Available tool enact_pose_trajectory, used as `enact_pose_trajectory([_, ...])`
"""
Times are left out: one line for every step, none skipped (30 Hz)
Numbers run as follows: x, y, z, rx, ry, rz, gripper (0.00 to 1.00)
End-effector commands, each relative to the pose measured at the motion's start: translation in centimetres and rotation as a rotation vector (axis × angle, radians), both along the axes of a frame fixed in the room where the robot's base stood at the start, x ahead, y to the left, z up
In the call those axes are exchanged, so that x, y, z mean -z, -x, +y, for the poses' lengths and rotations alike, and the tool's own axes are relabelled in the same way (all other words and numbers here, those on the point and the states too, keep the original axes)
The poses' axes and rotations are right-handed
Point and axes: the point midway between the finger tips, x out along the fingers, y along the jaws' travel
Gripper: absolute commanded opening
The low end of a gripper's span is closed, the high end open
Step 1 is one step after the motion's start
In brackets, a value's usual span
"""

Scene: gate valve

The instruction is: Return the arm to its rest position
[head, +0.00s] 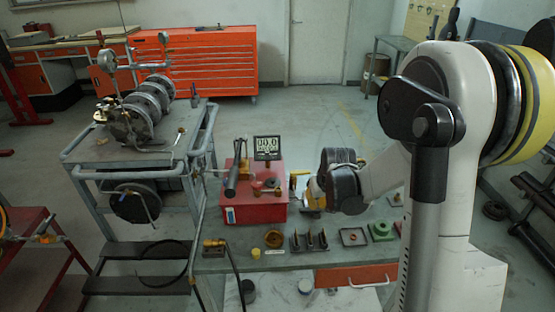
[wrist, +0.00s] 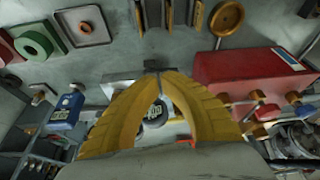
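My gripper (head: 310,194) is above the workbench, just right of the red box, at the end of my folded arm. In the wrist view its two yellow fingers (wrist: 161,74) arch together and their tips meet or nearly meet. A dark round thing shows through the gap between the fingers, beyond them. I see nothing clearly gripped. My arm's white upper links fill the right side of the head view and hide part of the bench.
The workbench (head: 345,258) holds a red box (head: 255,207), a digital display (head: 267,148), a green part (head: 381,230) and small trays. A cart (head: 95,153) with a flanged valve assembly (head: 140,112) stands left. An orange cabinet (head: 200,65) is behind. Open floor lies between.

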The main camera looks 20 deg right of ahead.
Motion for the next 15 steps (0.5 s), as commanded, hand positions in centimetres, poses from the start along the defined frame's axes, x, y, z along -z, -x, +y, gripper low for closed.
enact_pose_trajectory([0.0, 0.0, 0.0, 0.000, 0.000, 0.000, 0.00])
enact_pose_trajectory([0.0, 0.0, 0.0, 0.000, 0.000, 0.000, 0.00])
enact_pose_trajectory([-0.1, 0.1, 0.1, -0.001, 0.001, -0.001, 0.00])
enact_pose_trajectory([-0.4, 0.2, 0.3, -0.002, 0.000, -0.003, 0.00])
enact_pose_trajectory([-0.8, 0.3, 0.5, -0.004, 0.001, -0.005, 0.00])
enact_pose_trajectory([-1.6, 0.6, 1.0, -0.008, 0.003, -0.010, 0.00])
enact_pose_trajectory([-2.3, 0.9, 1.4, -0.012, 0.004, -0.014, 0.00])
enact_pose_trajectory([-3.2, 1.3, 2.0, -0.016, 0.006, -0.019, 0.00])
enact_pose_trajectory([-4.5, 2.0, 2.8, -0.023, 0.008, -0.029, 0.00])
enact_pose_trajectory([-5.6, 2.6, 3.4, -0.029, 0.009, -0.037, 0.00])
enact_pose_trajectory([-6.7, 3.3, 4.2, -0.036, 0.012, -0.045, 0.00])
enact_pose_trajectory([-8.1, 4.3, 5.1, -0.044, 0.015, -0.057, 0.00])
enact_pose_trajectory([-9.1, 5.1, 5.9, -0.051, 0.016, -0.067, 0.00])
enact_pose_trajectory([-10.0, 5.9, 6.6, -0.057, 0.018, -0.075, 0.00])
enact_pose_trajectory([-11.2, 7.0, 7.5, -0.066, 0.019, -0.088, 0.00])
